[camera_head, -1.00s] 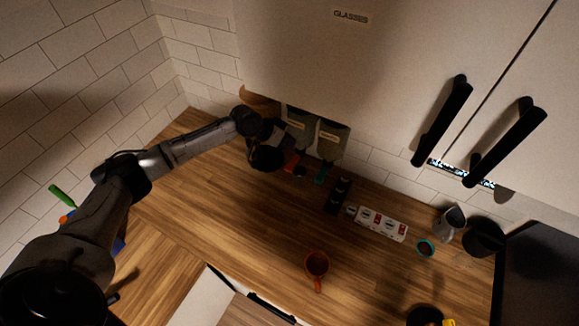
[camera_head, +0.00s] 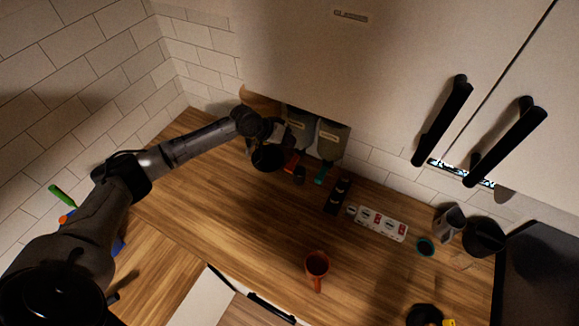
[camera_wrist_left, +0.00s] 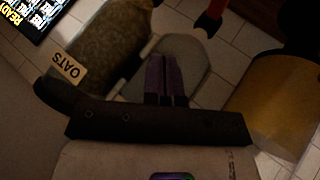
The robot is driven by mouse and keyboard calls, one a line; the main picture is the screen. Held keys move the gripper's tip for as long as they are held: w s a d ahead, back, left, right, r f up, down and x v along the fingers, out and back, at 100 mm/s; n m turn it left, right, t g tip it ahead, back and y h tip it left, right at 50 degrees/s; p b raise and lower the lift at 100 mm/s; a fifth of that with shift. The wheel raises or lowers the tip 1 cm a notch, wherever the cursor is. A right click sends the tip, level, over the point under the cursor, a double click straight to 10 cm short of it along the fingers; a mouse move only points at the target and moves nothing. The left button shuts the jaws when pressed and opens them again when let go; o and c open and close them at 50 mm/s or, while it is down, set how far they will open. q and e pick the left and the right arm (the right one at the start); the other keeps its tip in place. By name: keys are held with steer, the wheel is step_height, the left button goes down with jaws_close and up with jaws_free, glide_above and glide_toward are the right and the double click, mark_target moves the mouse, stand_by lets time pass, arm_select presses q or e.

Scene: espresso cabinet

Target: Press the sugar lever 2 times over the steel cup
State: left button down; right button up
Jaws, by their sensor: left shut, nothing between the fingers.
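My left gripper (camera_wrist_left: 166,78) is shut with nothing between its fingers. In the left wrist view its fingers point at a grey rounded part (camera_wrist_left: 193,68) beside the dispenser labelled OATS (camera_wrist_left: 105,42). A red lever-like part (camera_wrist_left: 210,20) shows beyond the fingertips, apart from them. In the head view the left wrist hides the fingertips, near the dispensers (camera_head: 329,138) under the cabinet. Red (camera_head: 291,162) and teal (camera_head: 321,175) parts sit below those dispensers. A grey metallic cup or pitcher (camera_head: 449,220) stands at the back right; I cannot tell if it is the steel cup. My right gripper is not in view.
A small dark object (camera_head: 299,175) is below the dispensers. A black holder (camera_head: 338,196), a white panel (camera_head: 380,223) and a teal-rimmed container (camera_head: 424,247) line the back. The counter's left middle is clear.

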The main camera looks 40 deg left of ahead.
arm_select(q)
steer(key=b, duration=0.6)
glide_above(288, 166)
steer(key=shift+w+f, duration=0.1)
steer(key=shift+f, duration=3.1)
step_height(288, 166, down, 2)
steer(key=shift+b, duration=0.55)
steer(key=shift+f, duration=0.2)
steer(key=shift+f, duration=0.15)
steer(key=shift+f, duration=0.25)
